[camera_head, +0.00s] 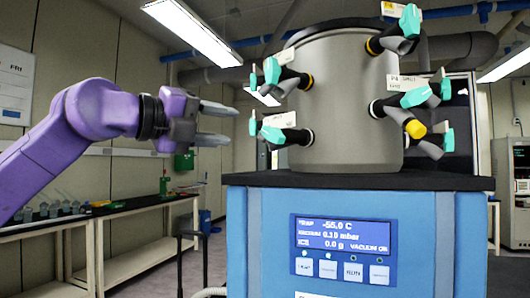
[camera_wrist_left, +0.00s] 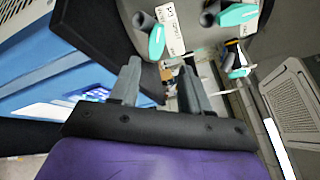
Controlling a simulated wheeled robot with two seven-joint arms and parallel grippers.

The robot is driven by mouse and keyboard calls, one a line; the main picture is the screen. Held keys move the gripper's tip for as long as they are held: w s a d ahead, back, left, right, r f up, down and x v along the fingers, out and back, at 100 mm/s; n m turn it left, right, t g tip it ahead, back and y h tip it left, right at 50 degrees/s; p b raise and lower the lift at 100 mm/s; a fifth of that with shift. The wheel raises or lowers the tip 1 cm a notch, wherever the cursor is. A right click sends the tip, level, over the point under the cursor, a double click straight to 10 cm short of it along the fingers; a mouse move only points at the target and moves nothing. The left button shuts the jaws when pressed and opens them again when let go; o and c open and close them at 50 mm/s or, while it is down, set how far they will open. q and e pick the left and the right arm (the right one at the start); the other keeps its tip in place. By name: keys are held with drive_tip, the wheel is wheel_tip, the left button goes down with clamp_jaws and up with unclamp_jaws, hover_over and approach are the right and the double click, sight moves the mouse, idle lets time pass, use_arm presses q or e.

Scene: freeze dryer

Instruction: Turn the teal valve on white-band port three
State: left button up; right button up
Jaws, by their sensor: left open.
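Several teal valve handles ring the grey drum (camera_head: 345,100) on black side ports. On the left are an upper teal valve (camera_head: 271,70) by a yellow band and a lower teal valve (camera_head: 273,134). On the right are more teal valves (camera_head: 416,97). Labels are mostly too small to read, so I cannot tell which is white-band port three. My left gripper (camera_head: 232,124) is open and empty, left of the left-hand valves and apart from them. The left wrist view shows its fingers (camera_wrist_left: 160,72) with a teal valve (camera_wrist_left: 157,42) and white tag (camera_wrist_left: 168,22) beyond. My right gripper is out of view.
The drum stands on a black top (camera_head: 350,180) over a blue cabinet (camera_head: 260,240) with a lit display (camera_head: 343,234). A side bench (camera_head: 140,203) with small items is at the left.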

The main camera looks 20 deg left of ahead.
sight(267, 133)
use_arm(q)
drive_tip(key=p+x, duration=0.3)
drive_tip(key=x, duration=0.7)
drive_tip(key=shift+w+a, duration=0.1)
drive_tip(key=shift+a, duration=0.15)
drive_tip(key=shift+w+d+f, duration=0.15)
drive_tip(key=shift+w, duration=0.15)
drive_tip(key=shift+s, duration=0.1)
clamp_jaws()
